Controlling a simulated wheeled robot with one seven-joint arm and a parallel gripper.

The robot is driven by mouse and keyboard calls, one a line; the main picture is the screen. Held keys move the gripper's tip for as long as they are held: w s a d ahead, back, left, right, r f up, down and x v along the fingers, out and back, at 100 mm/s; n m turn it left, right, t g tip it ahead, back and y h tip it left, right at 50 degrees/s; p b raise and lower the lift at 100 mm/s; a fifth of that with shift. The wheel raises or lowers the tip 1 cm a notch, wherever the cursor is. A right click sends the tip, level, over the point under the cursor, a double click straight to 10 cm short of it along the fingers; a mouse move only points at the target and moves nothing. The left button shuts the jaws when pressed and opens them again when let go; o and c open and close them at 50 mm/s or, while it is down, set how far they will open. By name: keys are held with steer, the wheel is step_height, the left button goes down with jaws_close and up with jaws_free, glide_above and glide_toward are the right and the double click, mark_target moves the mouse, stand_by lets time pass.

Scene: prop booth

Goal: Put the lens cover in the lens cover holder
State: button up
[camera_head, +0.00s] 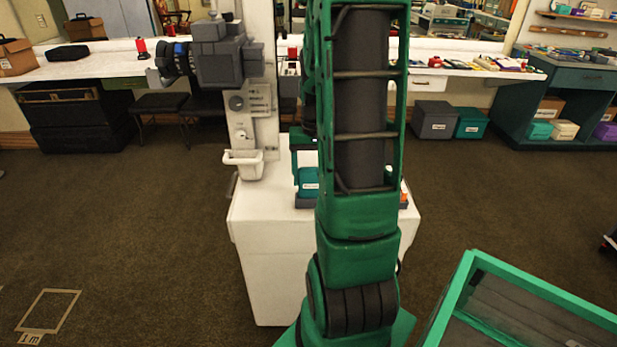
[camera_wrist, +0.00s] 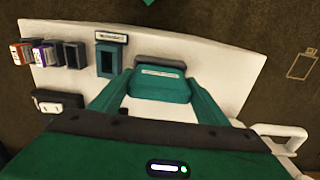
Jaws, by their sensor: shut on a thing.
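My gripper (camera_wrist: 160,92) has its two teal fingers closed on the sides of a teal block with a white label, which I take to be the lens cover (camera_wrist: 160,90). In the head view the labelled teal block (camera_head: 308,180) shows left of my arm, above the white stand's top. A dark grey piece (camera_wrist: 160,62) lies directly beyond the block in the wrist view; I cannot tell whether they touch. A teal frame with a dark opening and a label (camera_wrist: 110,58) stands to the left, possibly the lens cover holder. My arm hides it in the head view.
Several small coloured and dark boxes (camera_wrist: 48,54) stand at the left of the white stand top (camera_wrist: 210,55). A green-rimmed case (camera_head: 540,290) is at the lower right.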

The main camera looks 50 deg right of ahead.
steer(key=shift+f, duration=0.4)
steer(key=shift+f, duration=0.4)
steer(key=shift+f, duration=0.15)
steer(key=o, duration=1.1)
steer(key=shift+r, duration=3.55)
